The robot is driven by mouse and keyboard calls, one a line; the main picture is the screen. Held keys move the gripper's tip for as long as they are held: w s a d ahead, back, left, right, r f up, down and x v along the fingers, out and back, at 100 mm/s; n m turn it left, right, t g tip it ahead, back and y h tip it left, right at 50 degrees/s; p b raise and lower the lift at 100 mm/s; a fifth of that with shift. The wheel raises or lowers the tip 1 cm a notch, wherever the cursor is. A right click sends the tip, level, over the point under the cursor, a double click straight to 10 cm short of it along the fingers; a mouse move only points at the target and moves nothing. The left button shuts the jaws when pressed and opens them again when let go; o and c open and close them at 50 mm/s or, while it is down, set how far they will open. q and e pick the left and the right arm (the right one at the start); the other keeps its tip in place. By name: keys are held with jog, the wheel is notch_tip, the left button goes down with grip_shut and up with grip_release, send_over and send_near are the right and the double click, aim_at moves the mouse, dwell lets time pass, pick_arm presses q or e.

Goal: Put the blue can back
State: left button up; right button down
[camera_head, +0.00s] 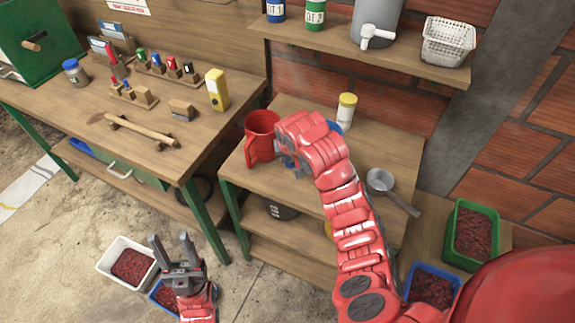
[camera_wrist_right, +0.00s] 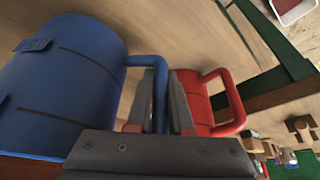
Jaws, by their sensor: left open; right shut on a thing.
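The blue can (camera_wrist_right: 62,85) fills the left of the right wrist view, with its handle on its right side. My right gripper (camera_wrist_right: 163,95) is shut on that handle. In the head view my right arm hides most of the blue can (camera_head: 334,127); only bits of blue show. I cannot tell whether its base touches the small table. A red can (camera_head: 262,134) with a handle stands just left of my right gripper, and it is close behind the fingers in the wrist view (camera_wrist_right: 192,98). My left gripper (camera_head: 173,246) is open and empty, low above the floor.
The small table (camera_head: 245,178) also holds a yellow-lidded jar (camera_head: 346,110) and a metal scoop (camera_head: 381,181). A wall shelf (camera_head: 340,56) above carries tins, a grey container and a white basket. A workbench (camera_head: 60,110) with tools stands left. Bins of dark red contents sit on the floor.

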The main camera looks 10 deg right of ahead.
notch_tip(320, 180, down, 3)
jog(key=shift+r+p, duration=0.1)
jog(key=shift+p, duration=0.65)
jog(key=shift+f, duration=0.4)
jog(key=shift+f, duration=0.1)
jog(key=c, duration=0.8)
grip_release()
